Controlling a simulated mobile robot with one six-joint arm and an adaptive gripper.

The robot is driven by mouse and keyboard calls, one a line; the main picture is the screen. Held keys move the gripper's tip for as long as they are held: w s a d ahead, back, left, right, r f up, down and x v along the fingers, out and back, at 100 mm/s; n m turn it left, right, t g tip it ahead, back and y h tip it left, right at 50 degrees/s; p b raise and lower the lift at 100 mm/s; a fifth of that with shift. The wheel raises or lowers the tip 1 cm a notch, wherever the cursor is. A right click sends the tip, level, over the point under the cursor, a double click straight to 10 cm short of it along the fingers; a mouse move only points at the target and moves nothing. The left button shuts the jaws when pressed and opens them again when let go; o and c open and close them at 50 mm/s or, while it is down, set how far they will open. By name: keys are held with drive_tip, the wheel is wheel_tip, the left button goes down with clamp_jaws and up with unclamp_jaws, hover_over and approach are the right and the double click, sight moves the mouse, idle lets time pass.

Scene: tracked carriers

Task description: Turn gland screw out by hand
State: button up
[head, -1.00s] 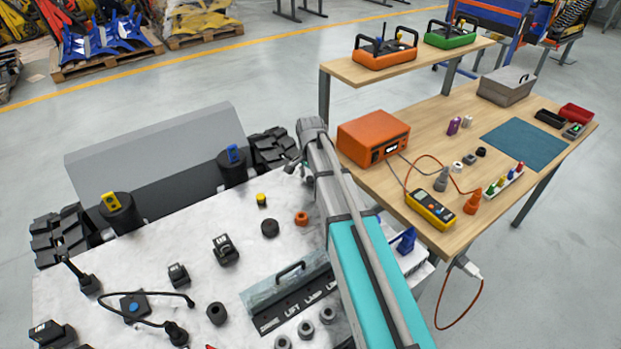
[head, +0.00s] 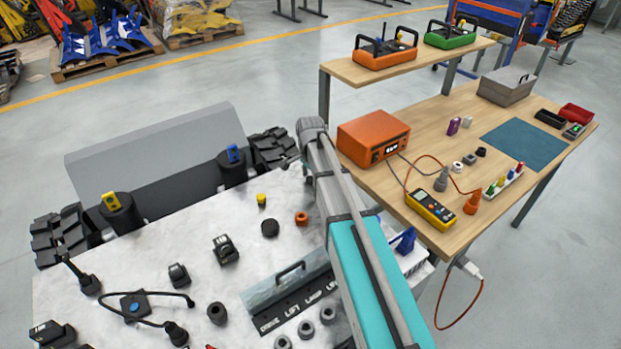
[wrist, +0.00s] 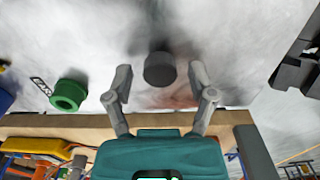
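In the wrist view my gripper (wrist: 161,82) is open, with its two grey fingers spread wide apart. A dark round cap or plug (wrist: 159,68) on the pale carrier surface (wrist: 225,30) shows between the fingertips; neither finger visibly touches it. I cannot tell whether this is the gland screw. A green ring-shaped part (wrist: 68,95) sits to the left, apart from the gripper. In the head view my arm hides most of the gripper. A black round cap (head: 270,228) and an orange ring (head: 301,218) sit on the carrier top left of my arm.
A yellow piece (head: 262,199), black connectors (head: 226,249) and a cable box (head: 135,306) stand on the carrier. A workbench (head: 440,120) at the right holds an orange instrument (head: 373,137) and a yellow meter (head: 431,208). Dark blocks (wrist: 297,70) show at right in the wrist view.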

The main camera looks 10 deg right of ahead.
drive_tip(key=c, duration=0.7)
drive_tip(key=n, duration=0.6)
drive_tip(key=shift+n, duration=0.4)
drive_tip(key=shift+c, duration=0.2)
drive_tip(key=shift+n, duration=1.5)
drive_tip(key=shift+n, duration=0.3)
drive_tip(key=n, duration=0.2)
drive_tip(key=shift+n, duration=0.4)
drive_tip(key=n, duration=0.3)
drive_tip(key=shift+n, duration=1.7)
